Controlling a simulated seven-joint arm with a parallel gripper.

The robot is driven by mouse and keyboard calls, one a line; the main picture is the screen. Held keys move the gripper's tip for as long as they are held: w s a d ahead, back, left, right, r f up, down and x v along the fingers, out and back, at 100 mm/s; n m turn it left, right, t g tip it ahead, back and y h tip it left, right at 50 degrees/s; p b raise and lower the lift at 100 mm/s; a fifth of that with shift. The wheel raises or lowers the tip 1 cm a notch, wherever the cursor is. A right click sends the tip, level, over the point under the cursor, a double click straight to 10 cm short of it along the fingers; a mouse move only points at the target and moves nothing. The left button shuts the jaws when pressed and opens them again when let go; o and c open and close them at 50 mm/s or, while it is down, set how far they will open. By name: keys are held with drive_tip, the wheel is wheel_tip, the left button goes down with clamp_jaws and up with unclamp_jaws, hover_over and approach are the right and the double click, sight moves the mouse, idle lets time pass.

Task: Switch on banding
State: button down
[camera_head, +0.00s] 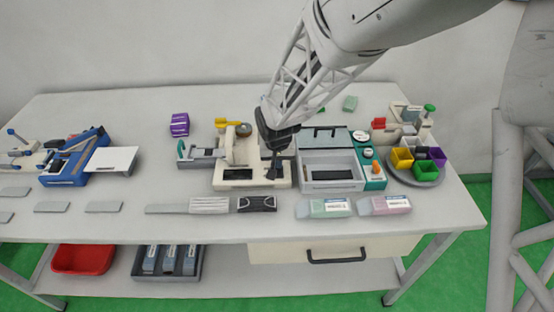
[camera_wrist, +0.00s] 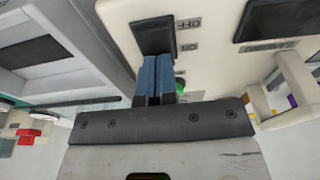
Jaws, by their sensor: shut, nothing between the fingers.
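A cream machine (camera_head: 243,150) stands in the middle of the table; it also shows in the wrist view (camera_wrist: 212,65). In the wrist view, a black rectangular switch-like part (camera_wrist: 153,35) sits on its face beside small dark markings. A larger black panel or opening (camera_wrist: 270,18) lies to the right on that face. My gripper (camera_head: 273,173) is at the right part of the machine. Its blue fingers are closed together with nothing between them, and in the wrist view (camera_wrist: 152,72) their tips overlap the lower edge of the black part. I cannot tell whether they touch it.
A grey-lidded box with a teal side (camera_head: 371,172) stands close to the right of the machine. A round tray of coloured cups (camera_head: 418,180) is farther right. A blue device (camera_head: 75,165) stands at left. Flat packs (camera_head: 323,208) lie along the front edge.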

drive_tip(key=shift+w+f+g, duration=0.15)
drive_tip(key=shift+f+g, duration=0.35)
drive_tip(key=shift+g, duration=0.2)
drive_tip(key=shift+w+f+g, duration=0.15)
drive_tip(key=shift+f+g, duration=0.25)
drive_tip(key=shift+g, duration=0.7)
drive_tip(key=shift+s, duration=0.95)
drive_tip(key=shift+r, duration=0.1)
wheel_tip(320, 180, up, 15)
drive_tip(key=w, duration=0.3)
drive_tip(key=shift+r, duration=0.15)
